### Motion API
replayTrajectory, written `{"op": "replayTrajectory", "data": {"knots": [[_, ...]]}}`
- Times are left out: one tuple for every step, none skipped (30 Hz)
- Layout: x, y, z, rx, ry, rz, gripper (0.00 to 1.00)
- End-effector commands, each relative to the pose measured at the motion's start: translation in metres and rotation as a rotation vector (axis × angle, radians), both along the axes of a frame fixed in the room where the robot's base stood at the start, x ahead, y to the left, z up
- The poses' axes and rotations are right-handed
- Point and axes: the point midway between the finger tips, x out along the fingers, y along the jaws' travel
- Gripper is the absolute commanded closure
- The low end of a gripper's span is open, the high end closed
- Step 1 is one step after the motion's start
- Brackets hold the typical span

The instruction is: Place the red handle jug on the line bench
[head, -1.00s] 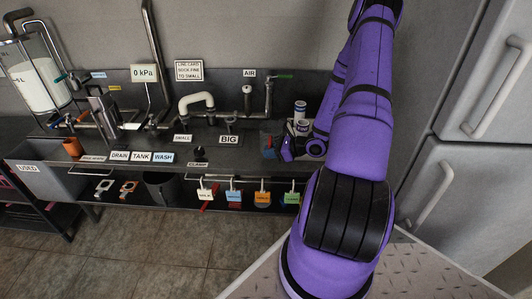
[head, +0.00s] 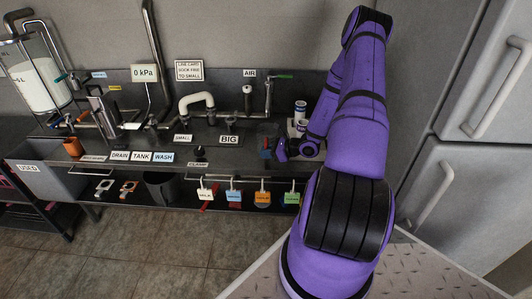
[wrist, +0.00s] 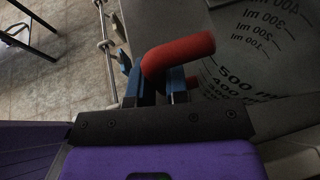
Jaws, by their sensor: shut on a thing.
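The red handle jug (head: 268,130) is a dark, see-through jug at the right end of the line bench (head: 225,152). Its red handle (wrist: 180,55) and its millilitre marks (wrist: 245,80) show large in the wrist view. My gripper (wrist: 157,88) is shut on the handle, with a blue finger on each side of it. In the head view my gripper (head: 275,150) is at the right of the jug. Whether the jug's base touches the bench top I cannot tell.
White tubs (head: 300,112) stand close to the right of the jug, beside my wrist. Pipes and the BIG label (head: 229,140) are to its left. Coloured tags (head: 263,198) hang along the front rail. Grey cabinets (head: 480,130) stand at right.

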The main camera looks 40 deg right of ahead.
Motion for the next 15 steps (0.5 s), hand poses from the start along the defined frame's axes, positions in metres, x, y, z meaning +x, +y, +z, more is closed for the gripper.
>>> {"op": "replayTrajectory", "data": {"knots": [[0.0000, 0.0001, -0.0012, 0.000, 0.000, 0.000, 1.00], [0.0000, 0.0000, -0.0021, 0.000, 0.000, 0.000, 1.00], [0.0000, -0.0001, -0.0022, 0.000, 0.000, 0.000, 0.80], [0.0000, -0.0001, -0.0022, 0.000, 0.000, 0.000, 0.74], [0.0000, -0.0001, -0.0020, 0.000, 0.000, 0.000, 0.67], [0.0000, -0.0001, -0.0020, 0.000, 0.000, 0.000, 0.59], [0.0000, -0.0001, -0.0020, 0.000, 0.000, 0.000, 0.59], [-0.0001, 0.0000, -0.0020, 0.000, 0.000, 0.000, 0.59], [-0.0001, 0.0000, -0.0020, 0.000, 0.000, 0.000, 0.59], [0.0000, 0.0000, -0.0019, 0.000, 0.000, 0.000, 0.59], [0.0000, 0.0000, -0.0019, 0.000, 0.000, 0.000, 0.59], [0.0000, 0.0000, -0.0019, 0.000, 0.000, 0.000, 0.59], [0.0000, 0.0000, -0.0019, 0.000, 0.000, 0.000, 0.59], [0.0000, -0.0001, -0.0015, 0.000, 0.000, 0.000, 0.59], [0.0000, -0.0001, -0.0005, 0.000, 0.000, 0.000, 0.59]]}}
